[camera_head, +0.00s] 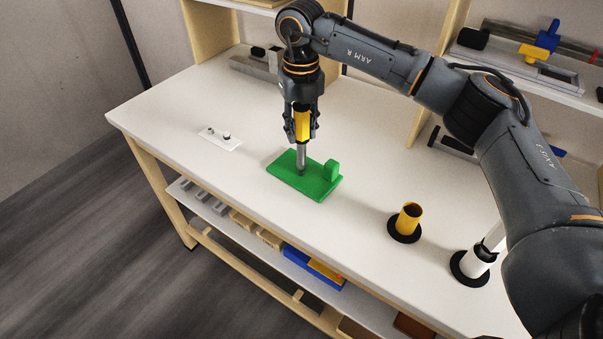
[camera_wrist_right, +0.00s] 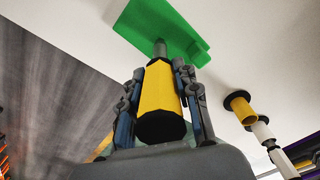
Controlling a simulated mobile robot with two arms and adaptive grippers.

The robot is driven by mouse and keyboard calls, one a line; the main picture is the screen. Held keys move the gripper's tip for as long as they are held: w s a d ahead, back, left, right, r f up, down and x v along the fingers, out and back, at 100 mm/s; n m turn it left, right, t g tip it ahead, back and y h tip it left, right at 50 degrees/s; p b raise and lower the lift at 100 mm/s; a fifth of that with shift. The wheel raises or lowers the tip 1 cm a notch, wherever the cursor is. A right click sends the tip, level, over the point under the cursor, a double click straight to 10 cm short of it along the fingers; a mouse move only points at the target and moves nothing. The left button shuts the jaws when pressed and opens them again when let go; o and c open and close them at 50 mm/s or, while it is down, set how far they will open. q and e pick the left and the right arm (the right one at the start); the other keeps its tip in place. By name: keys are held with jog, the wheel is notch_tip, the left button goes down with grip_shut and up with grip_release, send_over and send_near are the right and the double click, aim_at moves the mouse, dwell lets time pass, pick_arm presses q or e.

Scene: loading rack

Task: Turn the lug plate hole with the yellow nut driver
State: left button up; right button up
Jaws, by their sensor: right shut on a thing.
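My right gripper (camera_head: 301,130) is shut on the yellow handle of the nut driver (camera_head: 302,122), which points straight down. The driver's grey shaft reaches the green lug plate (camera_head: 290,178), and its tip meets the left part of the plate's top face; the hole under it is hidden. The plate lies flat on the white bench and has an upright rounded lug (camera_head: 331,170) at its right. In the right wrist view the yellow handle (camera_wrist_right: 160,90) sits between the fingers, with the shaft against the green plate (camera_wrist_right: 150,22). My left gripper is not in view.
A yellow holder (camera_head: 410,214) on a black base and a white holder (camera_head: 482,256) with a tool in it stand to the right. A small white plate (camera_head: 220,138) with dark pegs lies left. Shelves with tools stand behind; the bench front is clear.

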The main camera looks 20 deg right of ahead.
jog(key=shift+r+p, duration=0.3)
jog(key=shift+r, duration=0.3)
jog(key=n, duration=0.4)
jog(key=shift+n, duration=0.3)
jog(key=n, duration=1)
jog(key=shift+f+b, duration=0.5)
jog(key=shift+f, duration=0.25)
